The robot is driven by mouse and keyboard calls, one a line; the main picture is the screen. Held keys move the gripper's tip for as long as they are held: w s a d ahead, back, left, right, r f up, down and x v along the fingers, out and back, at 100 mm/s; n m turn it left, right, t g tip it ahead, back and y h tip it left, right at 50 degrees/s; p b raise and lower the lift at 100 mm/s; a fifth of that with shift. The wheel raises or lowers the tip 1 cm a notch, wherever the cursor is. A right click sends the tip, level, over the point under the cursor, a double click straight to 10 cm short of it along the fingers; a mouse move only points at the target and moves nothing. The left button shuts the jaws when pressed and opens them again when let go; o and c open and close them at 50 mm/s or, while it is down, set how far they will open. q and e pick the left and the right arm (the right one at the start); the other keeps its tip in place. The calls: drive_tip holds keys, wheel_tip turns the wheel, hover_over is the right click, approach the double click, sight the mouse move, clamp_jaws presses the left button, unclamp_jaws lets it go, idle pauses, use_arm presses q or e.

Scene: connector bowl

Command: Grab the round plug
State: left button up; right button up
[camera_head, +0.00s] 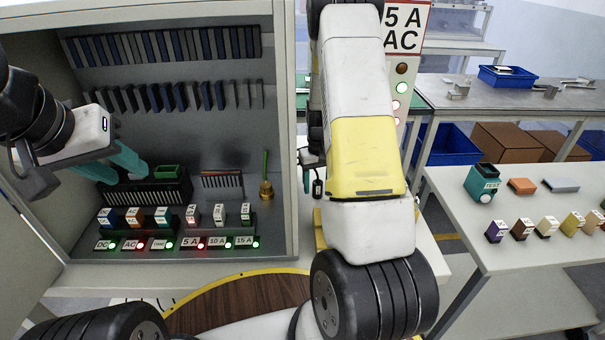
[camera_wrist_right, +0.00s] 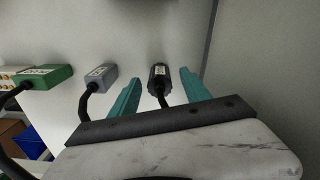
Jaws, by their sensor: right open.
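In the right wrist view a round black plug (camera_wrist_right: 159,80) with a pale label lies on a light surface, a dark cable running from it. My right gripper (camera_wrist_right: 161,75) is open, its teal fingers on either side of the plug with gaps visible; how far above it they are, I cannot tell.
In the right wrist view a grey rectangular plug (camera_wrist_right: 100,76) and a green one (camera_wrist_right: 46,77) lie left of the round plug. A grey wall edge is at right. In the head view the cabinet (camera_head: 285,130) holds labelled blocks; a side table (camera_head: 470,240) carries more.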

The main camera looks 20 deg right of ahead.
clamp_jaws()
drive_tip(key=shift+r, duration=0.15)
